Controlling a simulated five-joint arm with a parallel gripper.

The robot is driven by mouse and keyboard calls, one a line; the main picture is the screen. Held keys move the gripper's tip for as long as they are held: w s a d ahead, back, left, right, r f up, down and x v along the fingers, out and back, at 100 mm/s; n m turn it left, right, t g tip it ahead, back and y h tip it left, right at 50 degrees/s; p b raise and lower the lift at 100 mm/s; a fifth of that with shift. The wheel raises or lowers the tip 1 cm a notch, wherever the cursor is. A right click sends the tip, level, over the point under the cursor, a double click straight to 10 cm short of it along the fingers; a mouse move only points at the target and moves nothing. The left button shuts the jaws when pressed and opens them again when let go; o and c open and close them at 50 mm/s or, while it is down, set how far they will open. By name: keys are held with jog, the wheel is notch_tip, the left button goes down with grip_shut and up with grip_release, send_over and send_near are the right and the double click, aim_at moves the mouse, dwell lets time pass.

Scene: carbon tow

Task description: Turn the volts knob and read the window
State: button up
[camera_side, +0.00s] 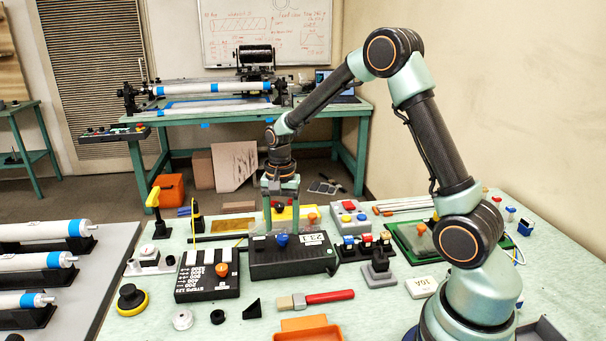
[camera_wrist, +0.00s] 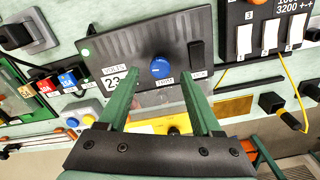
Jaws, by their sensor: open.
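The volts box is a dark box (camera_side: 290,262) on the green bench, and it fills the upper middle of the wrist view (camera_wrist: 110,45). Its round blue knob (camera_side: 281,240) also shows in the wrist view (camera_wrist: 160,67) beside a VOLTS label. The white window (camera_side: 314,239) appears to read 231 in the side view. In the wrist view the window (camera_wrist: 114,82) shows 23, with its end hidden by a finger. My gripper (camera_side: 281,226) is open and points down over the box. In the wrist view its green fingertips (camera_wrist: 160,78) stand on either side of the knob, apart from it.
A black box with white switches and an orange knob (camera_side: 222,271) stands to the left in the side view. A small joystick unit (camera_side: 379,265) stands to the right. A red-handled brush (camera_side: 320,298) lies in front. A yellow lever (camera_side: 154,199) rises at the back left.

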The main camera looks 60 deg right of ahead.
aim_at(283, 240)
jog(key=shift+f, duration=1.3)
grip_shut()
jog(key=shift+r+n, duration=0.1)
jog(key=shift+n, duration=3.3)
grip_release()
